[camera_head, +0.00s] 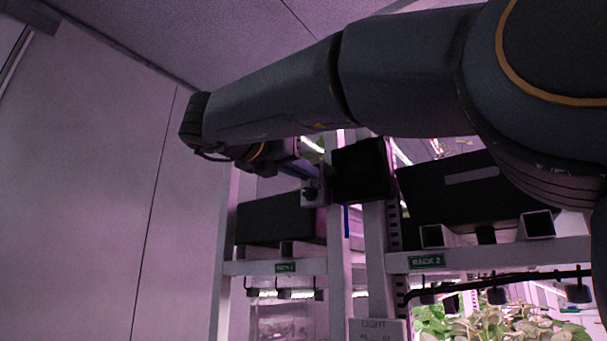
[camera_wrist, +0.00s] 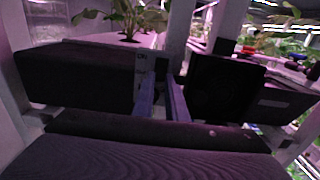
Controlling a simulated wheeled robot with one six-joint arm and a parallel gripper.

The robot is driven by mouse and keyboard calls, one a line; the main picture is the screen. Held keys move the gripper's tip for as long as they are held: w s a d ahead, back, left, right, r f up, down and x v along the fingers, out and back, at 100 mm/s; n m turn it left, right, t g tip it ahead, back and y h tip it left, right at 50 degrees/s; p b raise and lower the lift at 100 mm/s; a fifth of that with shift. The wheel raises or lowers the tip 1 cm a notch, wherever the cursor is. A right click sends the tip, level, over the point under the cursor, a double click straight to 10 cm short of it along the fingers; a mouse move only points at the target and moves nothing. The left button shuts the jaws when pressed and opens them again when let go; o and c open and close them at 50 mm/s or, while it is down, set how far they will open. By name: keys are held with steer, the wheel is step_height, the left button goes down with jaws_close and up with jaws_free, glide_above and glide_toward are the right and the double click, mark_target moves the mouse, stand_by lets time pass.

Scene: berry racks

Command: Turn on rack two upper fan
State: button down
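In the head view, a small grey switch box (camera_head: 313,192) with a dark knob sits on the white rack post, just left of a square black fan housing (camera_head: 362,170). My gripper (camera_head: 312,172) reaches in from the left, its bluish fingers close to the switch box. In the wrist view, my gripper (camera_wrist: 163,76) has its two fingers apart, with a gap between them. A pale switch plate (camera_wrist: 140,66) shows just left of the fingertips, and the fan housing (camera_wrist: 222,88) is on the right. A small dark part lies between the tips; whether they touch it is unclear.
A green RACK 2 label (camera_head: 427,261) is on the right rack's crossbar; the left rack's label (camera_head: 285,267) is too small to read. Black planter troughs (camera_head: 275,218) flank the post. Leafy plants (camera_head: 490,325) grow below. A plain wall (camera_head: 90,190) fills the left.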

steer(key=shift+r+p, duration=0.2)
steer(key=shift+p, duration=0.25)
steer(key=r+g+y+p, duration=0.1)
steer(key=g+y+p, duration=0.1)
steer(key=p, duration=0.4)
steer(key=r+g+y+p, duration=0.2)
steer(key=g+p, duration=0.1)
steer(key=p, duration=0.4)
steer(key=w+r+g+y+p, duration=0.1)
steer(key=g+y+p, duration=0.1)
steer(key=p, duration=0.5)
steer(key=shift+d+r+g+y, duration=0.3)
steer(key=shift+g, duration=0.5)
steer(key=shift+p, duration=0.45)
steer(key=c, duration=1.8)
jaws_free()
steer(key=shift+o, duration=0.2)
steer(key=shift+r, duration=0.15)
